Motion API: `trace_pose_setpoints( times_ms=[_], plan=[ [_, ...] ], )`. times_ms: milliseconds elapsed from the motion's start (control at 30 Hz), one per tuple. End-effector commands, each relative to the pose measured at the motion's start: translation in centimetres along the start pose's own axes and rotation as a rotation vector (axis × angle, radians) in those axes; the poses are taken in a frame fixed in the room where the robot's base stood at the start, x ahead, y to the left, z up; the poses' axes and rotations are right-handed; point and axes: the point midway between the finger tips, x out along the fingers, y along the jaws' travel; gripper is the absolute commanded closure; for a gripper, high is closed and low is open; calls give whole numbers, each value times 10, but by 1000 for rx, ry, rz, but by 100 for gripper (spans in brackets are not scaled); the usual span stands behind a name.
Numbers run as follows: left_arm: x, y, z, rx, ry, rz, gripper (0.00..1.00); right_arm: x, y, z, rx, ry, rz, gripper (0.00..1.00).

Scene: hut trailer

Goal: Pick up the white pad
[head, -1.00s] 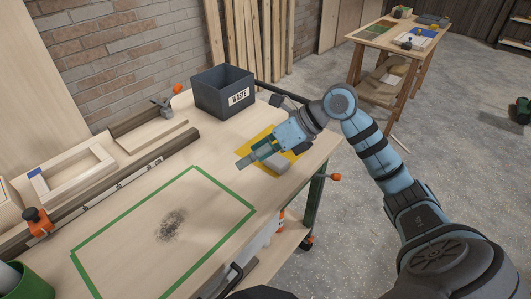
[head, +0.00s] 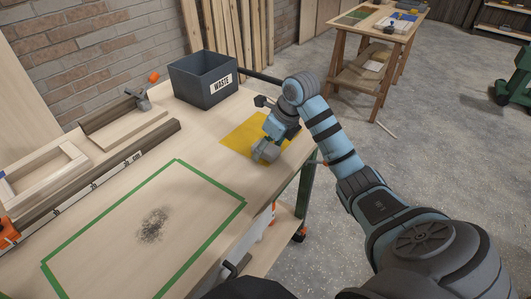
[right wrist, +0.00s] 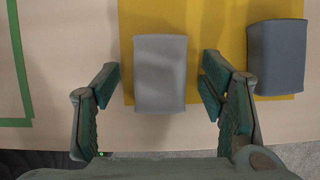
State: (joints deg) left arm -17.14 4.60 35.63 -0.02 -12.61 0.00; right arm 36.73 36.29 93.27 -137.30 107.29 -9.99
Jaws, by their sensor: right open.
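The white pad, a pale grey-white block, lies on a yellow mat (head: 238,138). In the right wrist view the pad (right wrist: 160,73) sits between the two fingers of my right gripper (right wrist: 162,95), with gaps on both sides. A darker blue-grey pad (right wrist: 278,57) lies on the mat to its right, outside the fingers. In the head view my right gripper (head: 268,146) is open and points down over the mat, partly hiding what lies there. My left gripper is not in view.
A dark waste bin (head: 204,80) stands behind the mat. A green tape outline (head: 210,179) with a dark dust patch (head: 153,225) is on the bench to the left. Wooden frames and rails line the wall side. The bench edge is close on the right.

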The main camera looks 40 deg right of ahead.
Motion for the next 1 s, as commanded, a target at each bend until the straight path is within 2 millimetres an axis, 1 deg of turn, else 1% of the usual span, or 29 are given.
trace_pose_setpoints(
  times_ms=[133,167,400,433,767,867,967,1000],
  plan=[
    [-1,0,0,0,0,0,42,-1,0,0,0,0,0,35],
    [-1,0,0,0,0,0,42,-1,0,0,0,0,0,37],
    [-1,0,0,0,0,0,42,-1,0,0,0,0,0,75],
    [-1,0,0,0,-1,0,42,-1,0,0,0,0,0,78],
    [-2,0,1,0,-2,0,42,-4,0,1,0,-1,0,78],
    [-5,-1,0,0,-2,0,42,-13,0,5,0,-2,0,78],
    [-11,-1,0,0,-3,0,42,-30,0,13,0,-3,-1,78],
    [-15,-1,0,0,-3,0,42,-41,0,18,0,-5,-1,78]
  ],
)
